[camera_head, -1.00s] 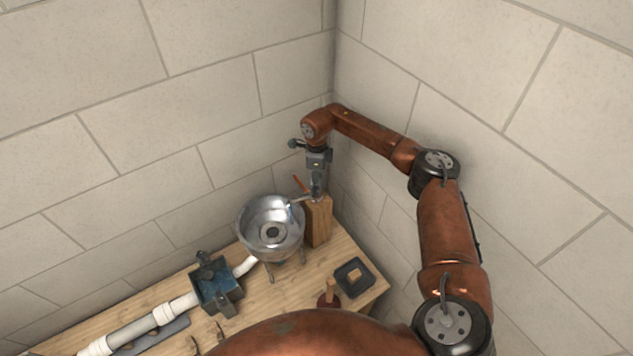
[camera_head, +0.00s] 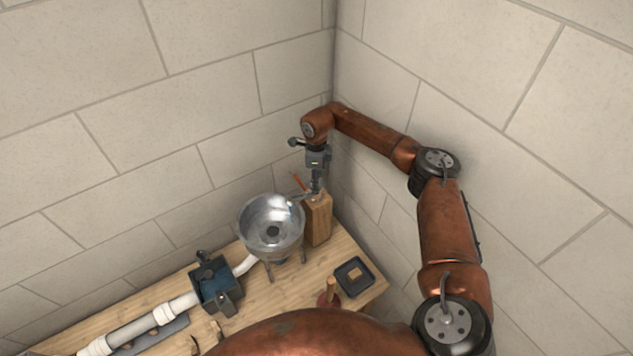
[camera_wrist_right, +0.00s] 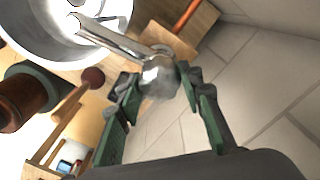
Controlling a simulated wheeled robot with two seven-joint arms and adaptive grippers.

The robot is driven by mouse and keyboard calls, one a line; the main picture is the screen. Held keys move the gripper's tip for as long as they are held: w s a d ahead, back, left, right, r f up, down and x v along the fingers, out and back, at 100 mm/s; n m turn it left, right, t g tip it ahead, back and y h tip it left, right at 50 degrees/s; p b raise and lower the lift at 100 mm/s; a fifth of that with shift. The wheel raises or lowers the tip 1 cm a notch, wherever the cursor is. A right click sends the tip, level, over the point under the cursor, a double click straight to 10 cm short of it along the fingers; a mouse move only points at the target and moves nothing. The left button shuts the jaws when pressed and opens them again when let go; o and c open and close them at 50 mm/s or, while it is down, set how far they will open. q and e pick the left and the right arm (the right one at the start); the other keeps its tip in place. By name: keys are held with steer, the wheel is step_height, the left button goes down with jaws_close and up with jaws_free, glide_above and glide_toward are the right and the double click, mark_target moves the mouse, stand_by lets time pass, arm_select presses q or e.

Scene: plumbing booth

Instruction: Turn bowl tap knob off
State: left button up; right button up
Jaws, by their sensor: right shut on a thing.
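The metal bowl (camera_head: 262,222) stands on legs on the wooden bench. A wooden block (camera_head: 318,222) is right of it and carries the tap, whose spout reaches over the bowl rim. In the right wrist view the shiny tap (camera_wrist_right: 120,40) ends in a rounded metal knob (camera_wrist_right: 158,76). My right gripper (camera_head: 316,190) is above the block at the tap. In the wrist view its green-padded fingers (camera_wrist_right: 160,98) are on both sides of the knob, shut on it. My left gripper is not in view.
A blue vise (camera_head: 215,284) holds a white and grey pipe (camera_head: 140,328) at the bench's left. A dark square tray (camera_head: 354,277) and a plunger (camera_head: 330,294) are at the front right. Tiled walls (camera_head: 400,110) close in behind and right of the tap.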

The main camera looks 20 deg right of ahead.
steer(key=m+b, duration=0.1)
steer(key=m, duration=0.1)
steer(key=shift+m, duration=0.4)
steer(key=m+b, duration=0.1)
steer(key=m, duration=0.1)
steer(key=shift+m, duration=0.3)
steer(key=m+b, duration=0.1)
steer(key=m, duration=0.2)
steer(key=shift+m, duration=1.8)
steer(key=o, duration=1.2)
steer(key=shift+c, duration=0.2)
steer(key=shift+r, duration=0.1)
step_height(320, 180, up, 12)
